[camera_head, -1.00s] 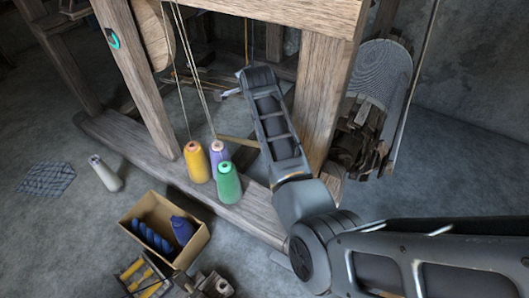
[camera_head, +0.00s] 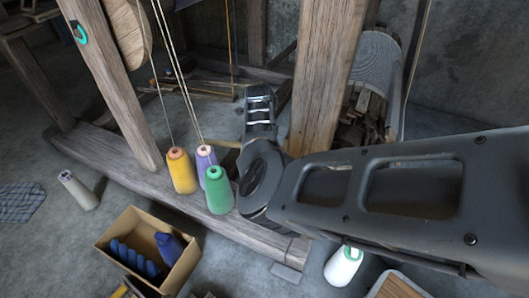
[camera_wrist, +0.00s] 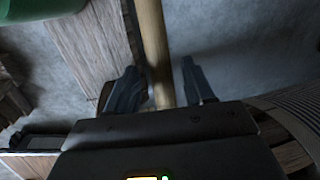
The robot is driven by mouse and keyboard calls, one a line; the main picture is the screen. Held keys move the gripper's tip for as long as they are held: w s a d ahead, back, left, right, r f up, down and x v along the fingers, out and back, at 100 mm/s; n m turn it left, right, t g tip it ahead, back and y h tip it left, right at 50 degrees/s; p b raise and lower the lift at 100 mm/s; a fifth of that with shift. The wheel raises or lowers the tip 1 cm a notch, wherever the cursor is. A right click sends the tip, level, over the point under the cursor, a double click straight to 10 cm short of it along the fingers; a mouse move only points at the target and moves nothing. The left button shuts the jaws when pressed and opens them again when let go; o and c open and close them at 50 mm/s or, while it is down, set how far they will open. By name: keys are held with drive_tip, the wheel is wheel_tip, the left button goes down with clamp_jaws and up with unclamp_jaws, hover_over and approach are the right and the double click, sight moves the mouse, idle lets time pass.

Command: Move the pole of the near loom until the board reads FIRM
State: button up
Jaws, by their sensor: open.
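A pale wooden pole (camera_wrist: 154,45) runs up and down the wrist view. My gripper (camera_wrist: 160,78) is open, with one finger on each side of the pole; a gap shows on the right, and I cannot tell whether the left finger touches it. In the head view my arm hides the gripper, and a short tan stick, perhaps the same pole (camera_head: 226,144), shows left of the arm. The near loom's wooden frame (camera_head: 325,75) stands around it. No board with readable words is in view.
Yellow (camera_head: 181,172), purple (camera_head: 205,157) and green (camera_head: 218,190) thread cones stand by the loom's base beam (camera_head: 130,178).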

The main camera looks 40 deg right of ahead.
drive_tip(key=shift+w+d+f+b, duration=0.15)
drive_tip(key=shift+f+b, duration=0.1)
drive_tip(key=shift+f, duration=0.35)
drive_tip(key=shift+s+d+f+b, duration=0.1)
drive_tip(key=shift+f+b, duration=0.1)
drive_tip(key=shift+f, duration=0.4)
drive_tip(key=shift+c, duration=0.5)
clamp_jaws()
